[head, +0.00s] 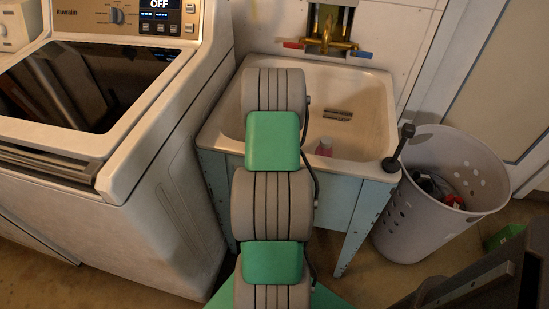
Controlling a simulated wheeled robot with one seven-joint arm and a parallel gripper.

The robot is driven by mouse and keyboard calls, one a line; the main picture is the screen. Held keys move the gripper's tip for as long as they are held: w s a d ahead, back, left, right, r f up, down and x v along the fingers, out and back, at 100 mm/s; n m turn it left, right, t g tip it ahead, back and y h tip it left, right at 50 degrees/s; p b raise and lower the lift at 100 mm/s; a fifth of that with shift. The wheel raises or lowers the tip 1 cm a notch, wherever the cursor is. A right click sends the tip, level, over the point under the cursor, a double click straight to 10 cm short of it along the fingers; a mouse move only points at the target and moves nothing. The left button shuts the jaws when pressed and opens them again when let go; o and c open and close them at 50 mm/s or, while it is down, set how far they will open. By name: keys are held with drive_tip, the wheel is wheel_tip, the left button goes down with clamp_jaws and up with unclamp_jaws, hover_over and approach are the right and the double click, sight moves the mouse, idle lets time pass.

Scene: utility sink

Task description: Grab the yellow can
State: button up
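I see no yellow can in the head view. My grey and green arm rises through the middle of the picture and covers the left part of the white sink (376,100). My gripper is not visible; the arm's upper links hide whatever is behind them. A small pinkish-red item (325,147) sits in the sink near its front wall, partly hidden by the rim. A small metallic piece (338,115) shows in the sink basin.
A brass tap (328,38) with red and blue handles is on the wall. A top-loading washer (150,190) stands left. A black-handled object (398,147) is at the sink's front right corner, near a perforated laundry basket (425,215). A green box (503,236) lies right.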

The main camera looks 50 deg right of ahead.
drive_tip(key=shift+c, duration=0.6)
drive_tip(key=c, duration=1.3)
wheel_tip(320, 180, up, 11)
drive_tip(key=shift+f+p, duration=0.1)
drive_tip(key=shift+p, duration=0.8)
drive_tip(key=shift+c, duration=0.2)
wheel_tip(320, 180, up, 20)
drive_tip(key=p, duration=1.9)
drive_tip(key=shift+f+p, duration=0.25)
drive_tip(key=shift+p, duration=0.05)
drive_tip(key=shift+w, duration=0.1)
